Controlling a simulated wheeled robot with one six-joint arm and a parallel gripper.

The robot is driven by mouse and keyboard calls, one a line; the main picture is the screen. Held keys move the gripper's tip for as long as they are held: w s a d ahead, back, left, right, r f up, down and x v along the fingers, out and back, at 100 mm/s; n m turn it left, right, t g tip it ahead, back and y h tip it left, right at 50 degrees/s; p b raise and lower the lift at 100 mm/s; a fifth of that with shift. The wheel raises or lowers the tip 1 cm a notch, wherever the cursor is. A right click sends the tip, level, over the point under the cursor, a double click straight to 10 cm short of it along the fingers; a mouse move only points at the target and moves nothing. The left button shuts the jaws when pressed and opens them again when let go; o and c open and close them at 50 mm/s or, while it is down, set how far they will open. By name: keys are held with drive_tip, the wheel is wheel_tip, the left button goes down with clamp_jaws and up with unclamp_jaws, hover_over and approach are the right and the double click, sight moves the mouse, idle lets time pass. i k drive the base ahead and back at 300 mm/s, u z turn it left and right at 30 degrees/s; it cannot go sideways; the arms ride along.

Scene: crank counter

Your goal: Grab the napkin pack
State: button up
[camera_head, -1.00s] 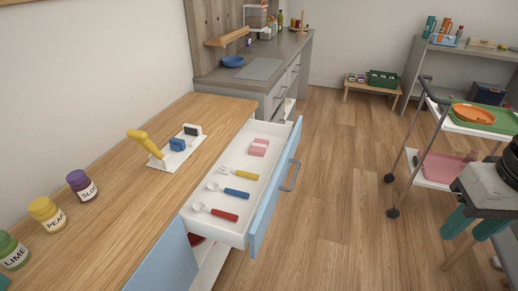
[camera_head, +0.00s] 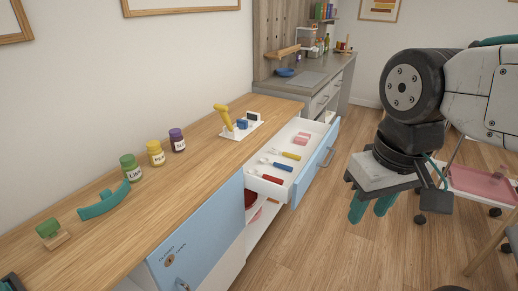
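The napkin pack (camera_head: 301,139), a small pink block-shaped pack, lies at the far end inside the open white drawer (camera_head: 262,187). My gripper (camera_head: 369,212), with two teal fingers pointing down, hangs over the floor to the right of the drawer and nearer to the camera. Its fingers stand apart with nothing between them, so it is open and empty. It is clear of both the drawer and the pack.
The drawer also holds utensils with yellow, blue and red handles (camera_head: 276,164). Its blue front (camera_head: 315,163) juts out over the floor. The wooden counter (camera_head: 190,185) bears a yellow crank (camera_head: 223,115) and several jars. A cart with a pink tray (camera_head: 478,183) stands at right.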

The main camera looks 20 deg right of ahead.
sight(302, 138)
drive_tip(key=z, duration=0.55)
drive_tip(key=i, duration=0.45)
drive_tip(key=z, duration=1.2)
drive_tip(key=i, duration=1.4)
drive_tip(key=u, duration=0.8)
drive_tip(key=i, duration=0.8)
drive_tip(key=u, duration=0.95)
